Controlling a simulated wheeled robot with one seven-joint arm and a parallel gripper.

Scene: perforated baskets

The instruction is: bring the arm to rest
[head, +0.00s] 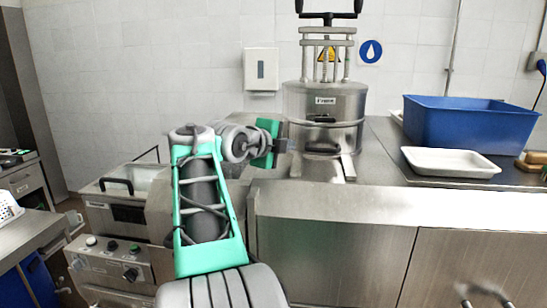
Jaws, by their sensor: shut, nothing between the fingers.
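My arm reaches forward from the bottom of the head view, bends at the elbow and turns right at the wrist. My gripper (288,146) is at its end, just past a teal wrist part. It points right, in front of the steel press pot (326,106). It is small in the picture, and its fingers are partly hidden. It is shut and holds nothing that I can see. I cannot tell whether it touches the pot or the counter.
A steel counter (350,205) runs to the right, carrying a white tray (450,170) and a blue crate (470,125). A fryer-like unit (112,215) stands at left. A white perforated basket (8,207) sits at the far left edge.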

